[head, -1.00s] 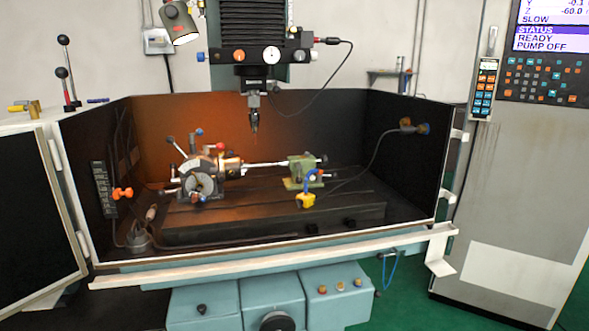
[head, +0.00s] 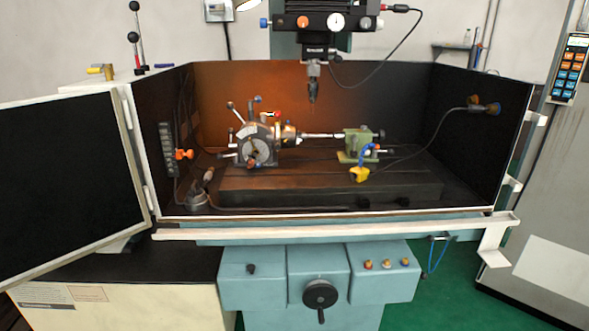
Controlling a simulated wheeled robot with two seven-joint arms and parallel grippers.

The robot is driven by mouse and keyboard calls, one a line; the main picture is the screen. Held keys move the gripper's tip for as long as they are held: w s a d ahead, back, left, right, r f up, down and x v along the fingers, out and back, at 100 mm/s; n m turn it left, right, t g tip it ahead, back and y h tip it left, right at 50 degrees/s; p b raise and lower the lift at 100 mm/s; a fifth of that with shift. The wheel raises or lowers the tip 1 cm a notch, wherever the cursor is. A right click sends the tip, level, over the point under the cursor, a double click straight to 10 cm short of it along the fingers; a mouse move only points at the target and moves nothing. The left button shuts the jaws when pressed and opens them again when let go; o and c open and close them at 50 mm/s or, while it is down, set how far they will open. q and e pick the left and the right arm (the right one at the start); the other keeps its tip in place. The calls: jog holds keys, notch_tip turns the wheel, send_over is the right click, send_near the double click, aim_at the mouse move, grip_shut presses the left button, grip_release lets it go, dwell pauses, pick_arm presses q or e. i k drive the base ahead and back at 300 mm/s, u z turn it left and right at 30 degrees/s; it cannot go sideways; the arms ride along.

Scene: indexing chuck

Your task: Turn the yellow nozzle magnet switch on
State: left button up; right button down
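The yellow nozzle magnet base (head: 359,174) sits on the front right of the machine bed, in front of the green tailstock (head: 357,143). A blue piece (head: 369,151) rises from it, and a dark hose runs from near it to a fitting (head: 484,107) on the right wall. The magnet's switch is too small to make out, so its position cannot be told. Neither of my grippers is in view.
The indexing chuck (head: 262,145) stands left of the tailstock with a bar between them. The spindle (head: 312,80) hangs above. A white front rail (head: 340,227) and side walls bound the enclosure; the open door (head: 70,185) stands left.

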aim_at(352, 175)
jog(key=u, duration=1.3)
jog(key=i, duration=0.8)
jog(key=z, duration=0.8)
